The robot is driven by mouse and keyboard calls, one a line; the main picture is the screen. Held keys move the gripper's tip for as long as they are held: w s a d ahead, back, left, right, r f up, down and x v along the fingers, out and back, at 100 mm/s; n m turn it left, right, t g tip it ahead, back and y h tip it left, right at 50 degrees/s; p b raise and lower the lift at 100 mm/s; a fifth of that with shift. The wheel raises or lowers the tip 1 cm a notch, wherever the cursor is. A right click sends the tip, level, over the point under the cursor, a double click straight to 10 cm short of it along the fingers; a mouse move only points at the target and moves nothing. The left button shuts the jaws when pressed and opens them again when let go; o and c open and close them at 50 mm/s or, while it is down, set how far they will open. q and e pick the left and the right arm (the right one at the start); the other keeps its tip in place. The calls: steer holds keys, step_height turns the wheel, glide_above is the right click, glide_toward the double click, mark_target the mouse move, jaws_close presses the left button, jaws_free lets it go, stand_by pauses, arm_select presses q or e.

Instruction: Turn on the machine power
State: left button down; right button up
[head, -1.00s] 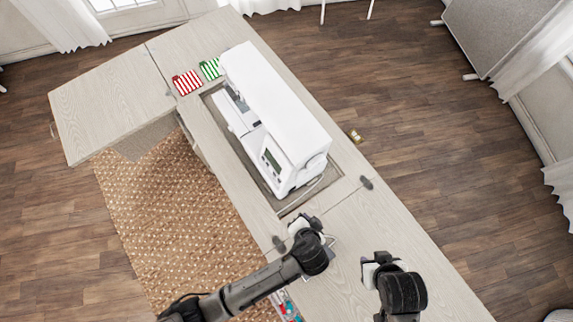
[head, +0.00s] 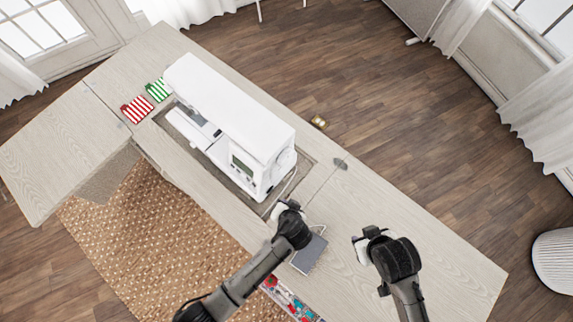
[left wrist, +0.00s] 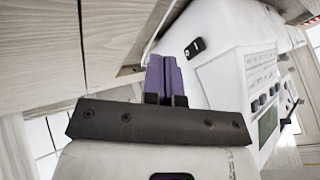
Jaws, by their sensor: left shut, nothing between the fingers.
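The white sewing machine (head: 222,112) sits in the recess of the cabinet top. In the left wrist view its end face (left wrist: 215,75) is close, with a small black switch (left wrist: 195,47) on it. I cannot tell the switch's position. My left gripper (head: 281,207) is near the machine's near end in the head view. Its purple fingers (left wrist: 164,75) are together and empty, pointing near the machine's end, below and left of the switch in the picture. Contact is not clear. My right gripper (head: 364,240) is over the cabinet top, away from the machine; its finger gap is unclear.
Red-striped (head: 137,109) and green-striped (head: 158,90) cloths lie beyond the machine. A grey flat item (head: 309,254) lies by my left wrist. An open drawer (head: 290,300) holds small colored items. A small brass-colored object (head: 319,122) is past the cabinet's far edge.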

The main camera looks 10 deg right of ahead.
mark_target(270, 190)
arm_select(q)
steer(key=w, duration=0.1)
steer(key=w+a+f, duration=0.1)
steer(key=w+a, duration=0.1)
steer(key=shift+a+f, duration=0.15)
steer(key=shift+f, duration=0.2)
steer(key=shift+w+a, duration=0.4)
steer(key=shift+w, duration=0.05)
